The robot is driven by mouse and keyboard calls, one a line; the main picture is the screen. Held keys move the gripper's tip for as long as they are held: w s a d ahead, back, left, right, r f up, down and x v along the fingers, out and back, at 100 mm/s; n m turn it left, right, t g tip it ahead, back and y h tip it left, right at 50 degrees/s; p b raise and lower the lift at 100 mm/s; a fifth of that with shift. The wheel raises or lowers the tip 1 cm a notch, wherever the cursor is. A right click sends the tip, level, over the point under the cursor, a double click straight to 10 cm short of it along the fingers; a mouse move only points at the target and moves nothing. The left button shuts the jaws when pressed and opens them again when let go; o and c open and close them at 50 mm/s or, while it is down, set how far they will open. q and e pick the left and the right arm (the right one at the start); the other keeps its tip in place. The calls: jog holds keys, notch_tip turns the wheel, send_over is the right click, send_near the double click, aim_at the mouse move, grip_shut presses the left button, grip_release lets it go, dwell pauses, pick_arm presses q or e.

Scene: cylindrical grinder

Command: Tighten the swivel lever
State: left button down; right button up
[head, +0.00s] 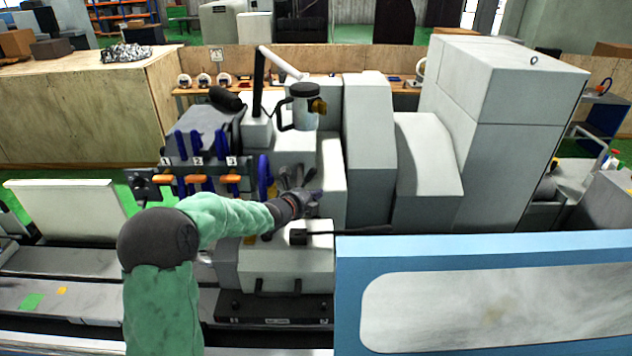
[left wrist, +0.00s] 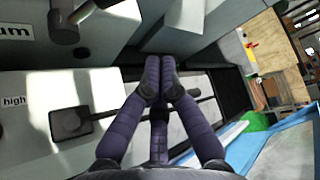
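In the left wrist view a lever has a dark block-shaped hub (left wrist: 72,123) on a pale panel, by a "high" label. Its thin rod (left wrist: 206,98) runs right, passing my left gripper's fingers. My left gripper (left wrist: 160,75) has purple fingers drawn close together across the rod's line; whether they press on the rod is unclear. A second dark lever (left wrist: 64,24) stands above left. Which lever is the swivel lever is unclear.
The grinder's tall pale housings (head: 370,150) rise behind and right of the gripper. A blue-framed panel (head: 490,245) stands at front right.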

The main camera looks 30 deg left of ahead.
aim_at(306, 180)
pick_arm(q)
jog(key=w+a+p, duration=0.3)
jog(key=w+p, duration=0.1)
jog(key=w, duration=0.1)
jog(key=shift+w+a, duration=0.15)
jog(key=shift+w, duration=0.15)
jog(key=shift+f, duration=0.1)
jog(key=shift+s+a, duration=0.1)
dwell(0.3)
jog(key=shift+s+a+r+n+t+b, duration=0.5)
jog(key=shift+a+r+b, duration=0.35)
jog(key=shift+b, duration=0.35)
jog(key=shift+d+f, duration=0.1)
